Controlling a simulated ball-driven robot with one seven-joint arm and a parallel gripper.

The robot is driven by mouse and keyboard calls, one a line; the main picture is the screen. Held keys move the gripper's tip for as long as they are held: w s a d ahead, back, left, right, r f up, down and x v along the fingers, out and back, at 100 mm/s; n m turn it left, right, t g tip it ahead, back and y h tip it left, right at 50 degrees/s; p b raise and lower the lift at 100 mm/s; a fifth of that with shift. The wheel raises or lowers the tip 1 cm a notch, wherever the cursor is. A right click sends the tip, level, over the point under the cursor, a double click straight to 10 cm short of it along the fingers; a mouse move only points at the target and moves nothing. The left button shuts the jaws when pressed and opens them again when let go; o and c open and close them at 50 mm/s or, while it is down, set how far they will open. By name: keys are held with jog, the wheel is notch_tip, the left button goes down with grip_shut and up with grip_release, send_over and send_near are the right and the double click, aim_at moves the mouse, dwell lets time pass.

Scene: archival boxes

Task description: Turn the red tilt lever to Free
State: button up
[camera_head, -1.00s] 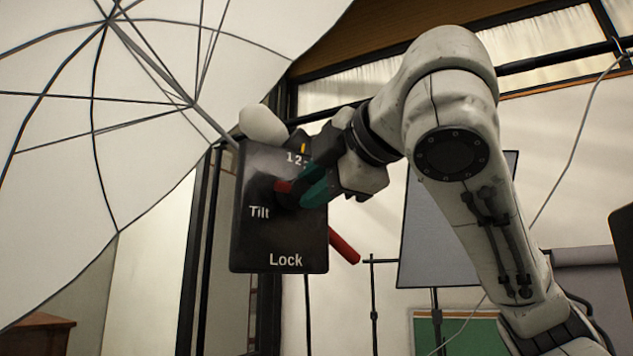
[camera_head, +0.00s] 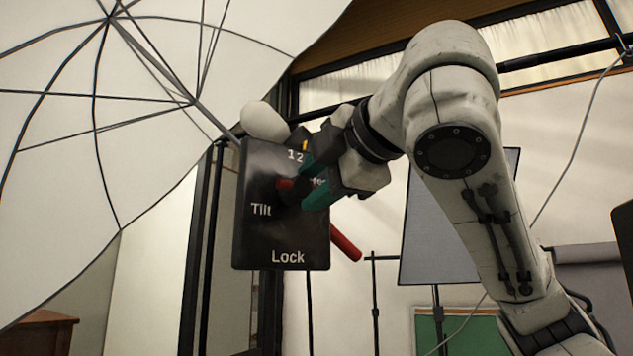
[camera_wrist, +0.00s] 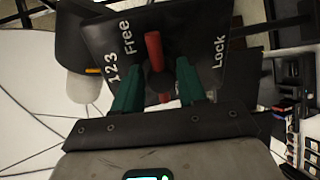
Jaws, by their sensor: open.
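A black plate (camera_head: 258,235) carries the white words Tilt and Lock, with Free partly hidden behind my gripper. The red tilt lever (camera_head: 345,244) sticks out past the plate's lower right side, between Lock and Free. A short red piece (camera_head: 286,184) shows near the dark hub. My gripper (camera_head: 310,182) is open in front of the plate, its teal fingers apart near the hub. In the wrist view, the red lever (camera_wrist: 154,52) lies between the words Free and Lock, and the open fingers (camera_wrist: 158,87) stand on either side of the hub area. Contact cannot be told.
A large white umbrella (camera_head: 60,170) with dark ribs fills the left, close to the plate. A white rounded knob (camera_head: 264,122) sits at the plate's top. A grey panel on a stand (camera_head: 445,235) and a green board (camera_head: 460,332) stand behind my arm.

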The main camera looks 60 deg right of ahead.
jog(key=b+v, duration=0.2)
jog(key=v, duration=0.9)
jog(key=shift+w, duration=0.1)
